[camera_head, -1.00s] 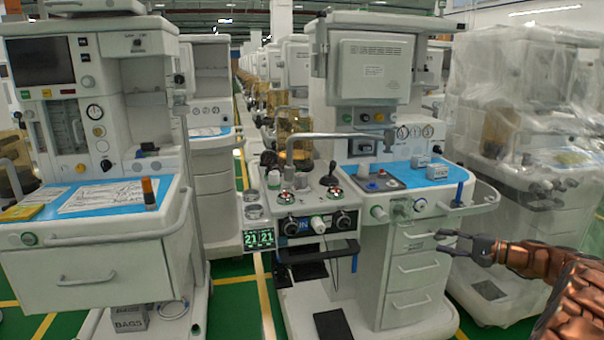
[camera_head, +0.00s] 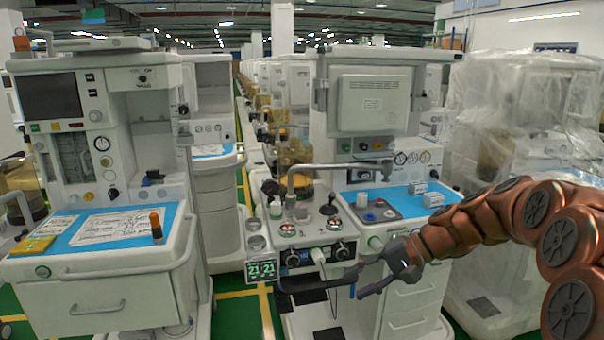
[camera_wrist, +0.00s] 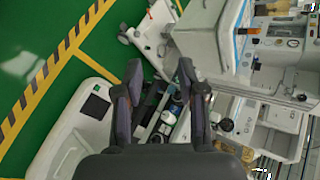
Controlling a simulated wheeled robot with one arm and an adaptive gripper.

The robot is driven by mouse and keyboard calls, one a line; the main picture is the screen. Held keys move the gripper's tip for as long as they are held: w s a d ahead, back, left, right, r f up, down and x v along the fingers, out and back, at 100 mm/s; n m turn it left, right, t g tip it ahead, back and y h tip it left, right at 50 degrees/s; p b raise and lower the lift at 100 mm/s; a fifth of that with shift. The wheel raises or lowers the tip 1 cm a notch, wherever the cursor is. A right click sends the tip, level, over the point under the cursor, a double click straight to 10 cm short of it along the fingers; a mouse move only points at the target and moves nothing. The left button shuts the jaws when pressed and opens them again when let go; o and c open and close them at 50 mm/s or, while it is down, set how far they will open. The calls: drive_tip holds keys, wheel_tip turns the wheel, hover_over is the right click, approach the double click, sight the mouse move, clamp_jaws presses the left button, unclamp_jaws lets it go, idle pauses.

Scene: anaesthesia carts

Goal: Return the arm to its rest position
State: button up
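My gripper (camera_head: 366,276) is in front of the middle anaesthesia cart (camera_head: 385,215), at the height of its upper drawers, with my copper arm reaching in from the right edge. In the wrist view my gripper (camera_wrist: 160,80) has its two fingers spread apart with nothing between them. The wrist view looks down past the fingers at the carts and the green floor. In the head view the gripper covers part of the middle cart's drawers. I cannot tell whether it touches them.
A left cart (camera_head: 100,290) bears an orange-capped bottle (camera_head: 156,227) and papers (camera_head: 113,227). A monitor (camera_head: 262,270) reads 21 21. Small white boxes (camera_head: 433,200) sit on the middle cart's blue top. A plastic-wrapped cart (camera_head: 500,130) stands right. Green floor (camera_head: 235,310) shows between carts.

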drive_tip(key=s+a+r+n+g+h+p, duration=0.1)
drive_tip(key=s+r+h+p, duration=0.15)
drive_tip(key=s, duration=0.65)
drive_tip(key=s+a+r+n+g+h+p, duration=0.1)
drive_tip(key=s+r+h+p, duration=0.2)
drive_tip(key=s, duration=0.7)
drive_tip(key=s+d+n+h+p, duration=0.2)
drive_tip(key=s+d+h+p, duration=0.3)
drive_tip(key=s, duration=1)
drive_tip(key=d+p, duration=0.2)
drive_tip(key=d, duration=0.1)
drive_tip(key=shift+r+g, duration=0.3)
